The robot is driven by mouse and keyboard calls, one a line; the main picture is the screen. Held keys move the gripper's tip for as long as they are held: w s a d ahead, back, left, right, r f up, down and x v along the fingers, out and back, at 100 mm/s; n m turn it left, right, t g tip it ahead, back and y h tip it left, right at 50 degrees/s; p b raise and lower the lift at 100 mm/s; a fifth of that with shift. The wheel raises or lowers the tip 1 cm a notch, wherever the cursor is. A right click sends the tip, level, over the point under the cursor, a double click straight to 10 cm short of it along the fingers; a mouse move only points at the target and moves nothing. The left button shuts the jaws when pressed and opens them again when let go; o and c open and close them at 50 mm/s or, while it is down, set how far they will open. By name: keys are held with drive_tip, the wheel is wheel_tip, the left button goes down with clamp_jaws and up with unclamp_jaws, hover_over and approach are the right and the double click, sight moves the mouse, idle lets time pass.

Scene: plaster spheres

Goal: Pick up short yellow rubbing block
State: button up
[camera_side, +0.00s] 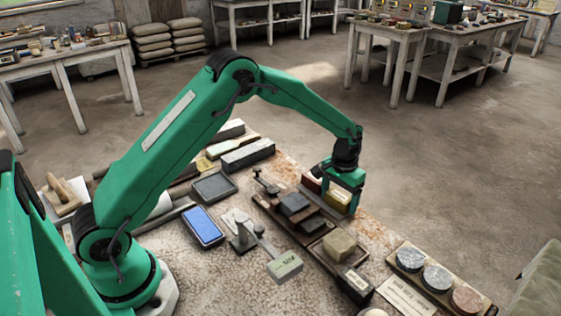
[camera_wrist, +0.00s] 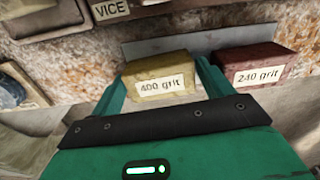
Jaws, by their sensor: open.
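The short yellow rubbing block (camera_wrist: 160,72), labelled "400 grit", lies between the two fingers of my gripper (camera_wrist: 164,80) in the wrist view. The left finger is close to its left side and the right finger close to its right side; contact cannot be told. In the side view the yellow block (camera_side: 339,197) shows partly behind the green fingers of my gripper (camera_side: 343,203), which is open and low at the bench. A dark red block (camera_wrist: 258,68), labelled "240 grit", sits just right of the right finger in the wrist view; it also shows in the side view (camera_side: 311,183).
A wooden tray (camera_side: 268,212) with dark blocks and a tan block (camera_side: 339,243) runs beside my gripper. A board with several round discs (camera_side: 438,277) lies at the right. A blue stone (camera_side: 203,227) and a small clamp-like tool (camera_side: 266,184) stand to the left.

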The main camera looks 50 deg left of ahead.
sight(341, 197)
drive_tip(key=shift+f, duration=0.1)
idle(0.4)
drive_tip(key=c, duration=0.9)
drive_tip(key=shift+r, duration=0.2)
drive_tip(key=shift+r, duration=0.55)
drive_tip(key=r, duration=0.3)
drive_tip(key=shift+s+d+r, duration=0.1)
drive_tip(key=shift+s+d, duration=0.1)
drive_tip(key=shift+d, duration=0.2)
drive_tip(key=s+d+r, duration=0.6)
drive_tip(key=d, duration=0.2)
drive_tip(key=shift+s+d+r, duration=0.2)
drive_tip(key=shift+s+d, duration=0.05)
drive_tip(key=shift+d, duration=0.1)
